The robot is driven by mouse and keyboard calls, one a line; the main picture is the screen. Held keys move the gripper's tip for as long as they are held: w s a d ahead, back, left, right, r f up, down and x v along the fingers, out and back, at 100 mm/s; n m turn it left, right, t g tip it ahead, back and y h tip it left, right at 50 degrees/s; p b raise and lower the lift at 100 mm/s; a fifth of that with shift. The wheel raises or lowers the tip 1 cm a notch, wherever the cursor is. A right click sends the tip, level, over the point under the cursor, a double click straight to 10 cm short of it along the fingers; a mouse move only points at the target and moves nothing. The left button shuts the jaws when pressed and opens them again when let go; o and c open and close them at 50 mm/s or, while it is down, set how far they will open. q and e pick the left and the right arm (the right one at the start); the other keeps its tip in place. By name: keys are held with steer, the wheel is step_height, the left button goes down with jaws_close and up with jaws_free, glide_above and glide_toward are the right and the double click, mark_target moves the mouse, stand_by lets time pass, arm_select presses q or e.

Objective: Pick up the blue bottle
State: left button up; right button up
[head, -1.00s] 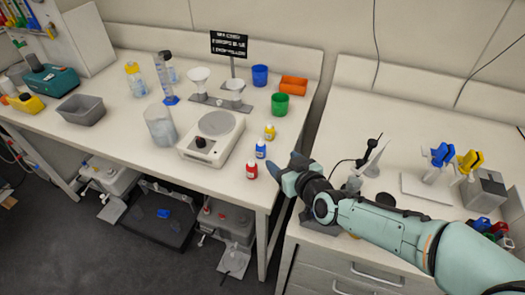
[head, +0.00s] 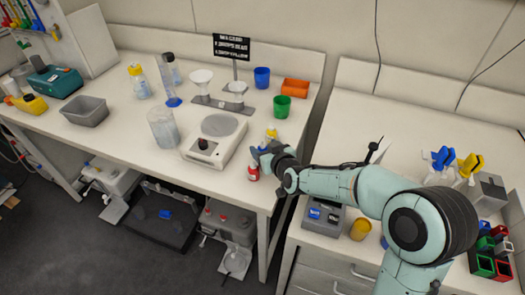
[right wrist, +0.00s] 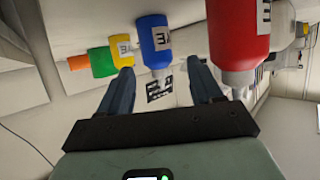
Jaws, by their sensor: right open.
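The blue bottle (right wrist: 153,38) shows in the right wrist view, in line with the gap between the fingertips of my right gripper (right wrist: 162,68). I cannot tell whether it is between the fingers or just beyond them. My right gripper is open and holds nothing. My left gripper is not in view.
The red bottle (head: 253,173) stands close beside my right gripper. The yellow bottle (head: 271,134) is just behind it.

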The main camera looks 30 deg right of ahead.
steer(key=shift+w, duration=0.1)
steer(key=c, duration=1)
steer(key=shift+c, duration=0.2)
steer(key=shift+r, duration=0.5)
arm_select(q)
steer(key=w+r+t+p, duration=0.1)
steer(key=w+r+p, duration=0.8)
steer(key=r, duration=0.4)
steer(key=shift+p, duration=0.85)
arm_select(e)
step_height(320, 180, up, 19)
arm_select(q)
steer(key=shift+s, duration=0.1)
